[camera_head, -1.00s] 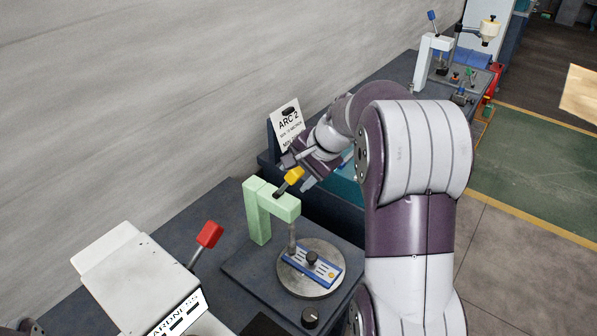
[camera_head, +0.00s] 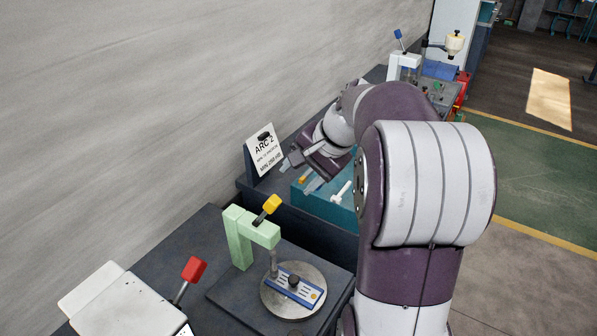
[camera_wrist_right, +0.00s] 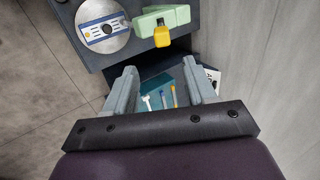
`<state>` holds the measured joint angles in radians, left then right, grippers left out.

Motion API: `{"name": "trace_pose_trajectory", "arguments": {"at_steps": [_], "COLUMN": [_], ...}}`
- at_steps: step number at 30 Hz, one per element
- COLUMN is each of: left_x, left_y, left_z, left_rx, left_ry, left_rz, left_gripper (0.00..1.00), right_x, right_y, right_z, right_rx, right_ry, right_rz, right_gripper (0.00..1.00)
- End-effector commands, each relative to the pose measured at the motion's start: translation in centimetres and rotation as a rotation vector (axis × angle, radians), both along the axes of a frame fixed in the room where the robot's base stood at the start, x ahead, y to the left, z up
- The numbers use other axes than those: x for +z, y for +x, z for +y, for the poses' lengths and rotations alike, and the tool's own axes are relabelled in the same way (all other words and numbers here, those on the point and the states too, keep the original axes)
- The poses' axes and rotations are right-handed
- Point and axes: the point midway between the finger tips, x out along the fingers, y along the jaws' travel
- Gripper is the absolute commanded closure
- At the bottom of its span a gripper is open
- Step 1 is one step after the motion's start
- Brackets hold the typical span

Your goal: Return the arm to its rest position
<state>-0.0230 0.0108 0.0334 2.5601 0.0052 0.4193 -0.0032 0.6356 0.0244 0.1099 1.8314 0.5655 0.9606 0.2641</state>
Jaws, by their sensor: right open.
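My right arm reaches across the head view from the lower right. Its gripper (camera_head: 298,174) is above the bench, beyond the green press and close to the ARC 2 sign. In the right wrist view the two fingers of my right gripper (camera_wrist_right: 161,82) are spread wide with nothing between them. The green press (camera_head: 249,232) with its yellow-tipped lever (camera_head: 271,204) stands apart from the fingers. My left gripper is not in view.
The white ARC 2 sign (camera_head: 264,150) leans near the wall. A teal tray (camera_wrist_right: 157,83) holds several small tools below my fingers. A round plate (camera_head: 277,304) with a blue gauge is under the press. A red-tipped lever (camera_head: 193,269) rises at the lower left. Open floor lies right.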

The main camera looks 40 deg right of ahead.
Motion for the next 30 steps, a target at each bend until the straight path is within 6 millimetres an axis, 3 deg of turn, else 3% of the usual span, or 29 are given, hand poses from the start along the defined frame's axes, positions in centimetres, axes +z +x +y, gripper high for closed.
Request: {"name": "trace_pose_trajectory", "arguments": {"at_steps": [10,11,13,15,18,21,25,30], "left_x": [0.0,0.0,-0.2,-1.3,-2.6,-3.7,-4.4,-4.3], "left_y": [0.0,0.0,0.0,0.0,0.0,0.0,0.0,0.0], "left_z": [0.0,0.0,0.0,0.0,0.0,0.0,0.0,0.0], "left_rx": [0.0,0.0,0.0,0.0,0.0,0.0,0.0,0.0], "left_ry": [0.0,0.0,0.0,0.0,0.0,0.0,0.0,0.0], "left_rz": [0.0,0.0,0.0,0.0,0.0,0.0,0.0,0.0], "left_gripper": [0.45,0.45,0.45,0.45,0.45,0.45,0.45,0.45], "right_x": [-0.1,-0.8,-4.4,-9.6,-15.6,-19.4,-21.1,-20.9], "right_y": [0.2,0.0,-1.9,-4.0,-7.0,-10.2,-12.2,-12.1], "right_z": [-0.5,-1.1,-1.6,1.1,6.4,11.2,14.9,15.8], "right_rx": [0.013,0.025,0.093,0.29,0.638,0.928,1.114,1.145], "right_ry": [-0.038,-0.08,-0.192,-0.318,-0.458,-0.526,-0.539,-0.544], "right_rz": [-0.015,-0.009,0.052,0.129,0.189,0.211,0.213,0.204], "right_gripper": [0.45,0.45,0.45,0.45,0.45,0.45,0.45,0.45]}}
